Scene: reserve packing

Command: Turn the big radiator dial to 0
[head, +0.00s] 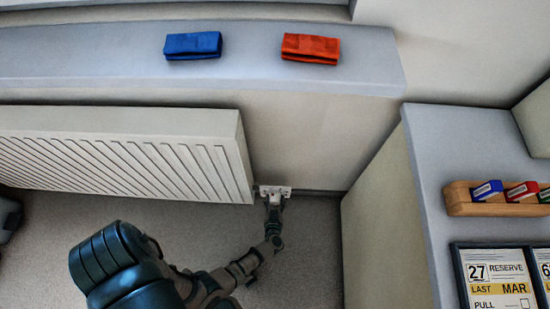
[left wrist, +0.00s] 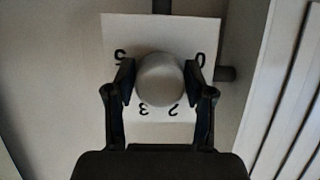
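The radiator dial is a round pale grey knob (left wrist: 160,80) in front of a white plate (left wrist: 200,35) with black numbers. In the left wrist view 5 is at upper left, 0 at upper right, and 3 and 2 below, all upside down. Other numbers are hidden by the fingers, and I see no pointer on the knob. My left gripper (left wrist: 160,82) has one finger on each side of the knob, seemingly touching it. In the head view the left gripper (head: 273,199) reaches the white plate (head: 284,190) beside the radiator's lower right corner. My right gripper is out of view.
The white radiator (head: 120,150) stands left of the dial, under a sill (head: 110,60) with a blue pouch (head: 193,45) and a red pouch (head: 311,48). A counter (head: 430,150) on the right bears a wooden holder (head: 480,209) and calendar cards (head: 498,280).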

